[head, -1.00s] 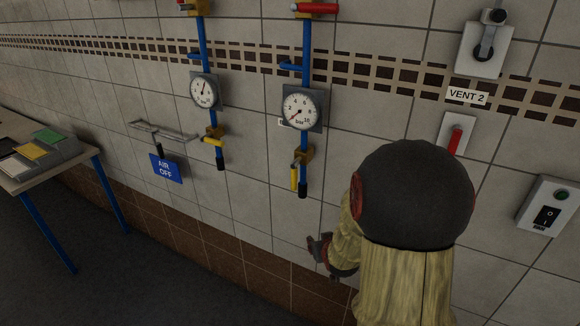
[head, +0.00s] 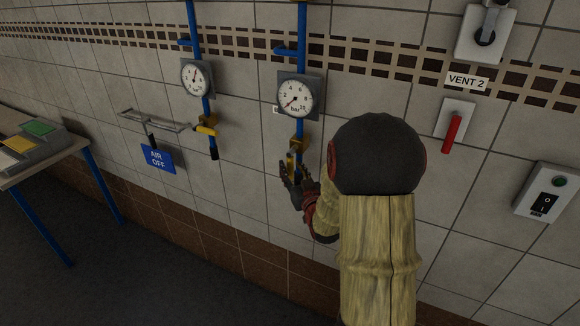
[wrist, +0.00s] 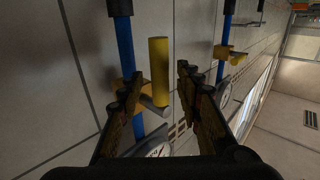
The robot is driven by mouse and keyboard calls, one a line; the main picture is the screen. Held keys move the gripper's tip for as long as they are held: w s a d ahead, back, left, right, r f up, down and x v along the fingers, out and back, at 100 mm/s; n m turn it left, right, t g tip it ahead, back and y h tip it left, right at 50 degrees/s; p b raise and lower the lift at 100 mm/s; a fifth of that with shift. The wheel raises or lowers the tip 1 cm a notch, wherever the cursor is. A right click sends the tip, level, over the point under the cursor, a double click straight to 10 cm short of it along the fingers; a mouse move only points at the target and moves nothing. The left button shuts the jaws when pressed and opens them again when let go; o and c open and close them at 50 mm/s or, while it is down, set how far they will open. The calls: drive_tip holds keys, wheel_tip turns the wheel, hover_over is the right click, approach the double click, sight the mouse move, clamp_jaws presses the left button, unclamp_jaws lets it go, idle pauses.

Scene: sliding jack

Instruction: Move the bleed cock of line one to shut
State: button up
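Two blue pipes run down the wall, each with a gauge and a brass bleed cock with a yellow lever. The right pipe's cock (head: 298,141) has its yellow lever hanging down along the pipe, partly hidden by my gripper (head: 293,172). In the wrist view, that yellow lever (wrist: 158,70) stands between the open fingers of my gripper (wrist: 157,80), with gaps visible on both sides. The left pipe's cock (head: 208,121) has its yellow lever (head: 206,130) angled across the pipe; it also shows in the wrist view (wrist: 225,51). I cannot read which pipe is line one.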

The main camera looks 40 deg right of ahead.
drive_tip(key=shift+x, duration=0.95)
drive_tip(key=shift+c, duration=1.3)
clamp_jaws()
